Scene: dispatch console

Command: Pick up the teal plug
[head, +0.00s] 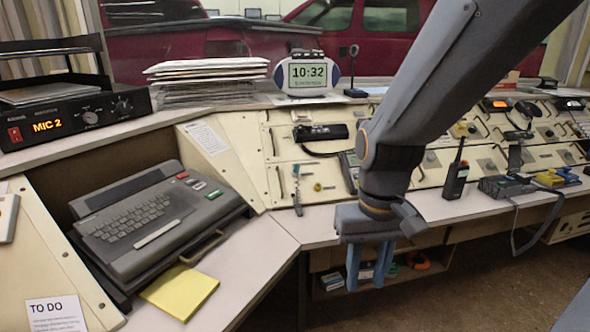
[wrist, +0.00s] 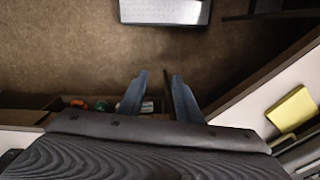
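My gripper (head: 368,266) points down in front of the console's front edge, with its two blue-grey fingers apart and nothing visibly held. In the wrist view, the gap between the fingertips (wrist: 158,80) is clear, with brown floor beyond. A small teal-green item (head: 392,270), which may be the teal plug, is in the low open shelf (head: 437,268) under the console, just right of the fingers in the head view. It also shows in the wrist view (wrist: 101,106), left of the fingers. Its shape is too small to make out, and my gripper is apart from it.
An orange item (head: 418,260) lies beside the teal-green one, and a white item (head: 332,281) is at the shelf's left. The console top overhangs the shelf. A keyboard unit (head: 150,225) and yellow notepad (head: 180,291) are left. A radio (head: 456,175) stands right.

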